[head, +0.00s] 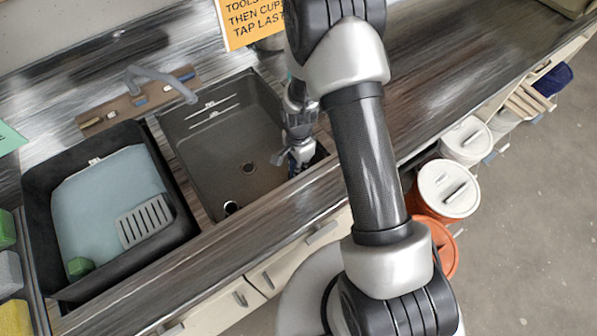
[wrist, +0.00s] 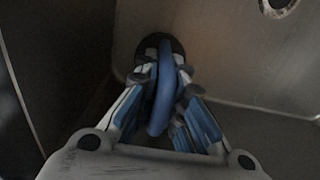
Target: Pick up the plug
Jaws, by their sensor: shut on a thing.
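My gripper (head: 290,158) reaches down into the right end of the grey sink basin (head: 205,130) in the head view. In the wrist view my gripper (wrist: 164,75) has its fingers closed on both sides of an upright blue loop, which I take to be the plug (wrist: 164,95). A dark round part shows just beyond the loop, near the basin wall; whether it belongs to the plug I cannot tell. The plug cannot be made out in the head view. Whether it touches the basin floor is unclear.
A black tub (head: 185,222) of pale blue water stands left of the basin, with a grey slotted rack (head: 145,221) and a green sponge (head: 80,267). A grey tap (head: 160,78) is behind. Lidded buckets (head: 448,188) stand right, below the counter.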

